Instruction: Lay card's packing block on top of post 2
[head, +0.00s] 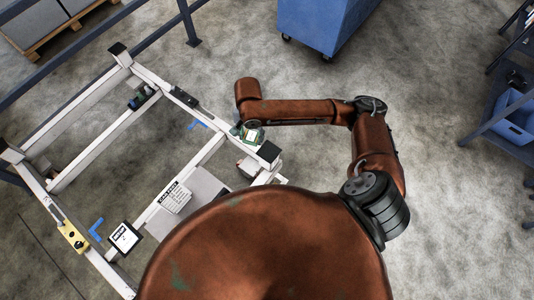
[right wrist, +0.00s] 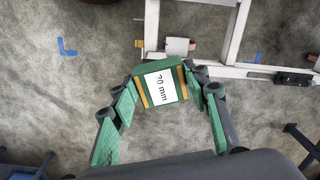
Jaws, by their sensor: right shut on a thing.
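My right gripper (right wrist: 162,80) is shut on a green packing block (right wrist: 160,88) with orange stripes and a white label reading "30 mm". In the head view the held block (head: 252,134) is near the black-capped corner post (head: 269,152) of a white trolley frame (head: 90,145). I cannot tell its height above the frame. My left gripper is not in view.
A black-framed sign (head: 124,238) and a yellow device (head: 73,236) sit at the frame's near left. A blue bin on casters (head: 322,22) stands at the back. A shelf with a blue tote (head: 515,115) is at the right. Open concrete floor lies between.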

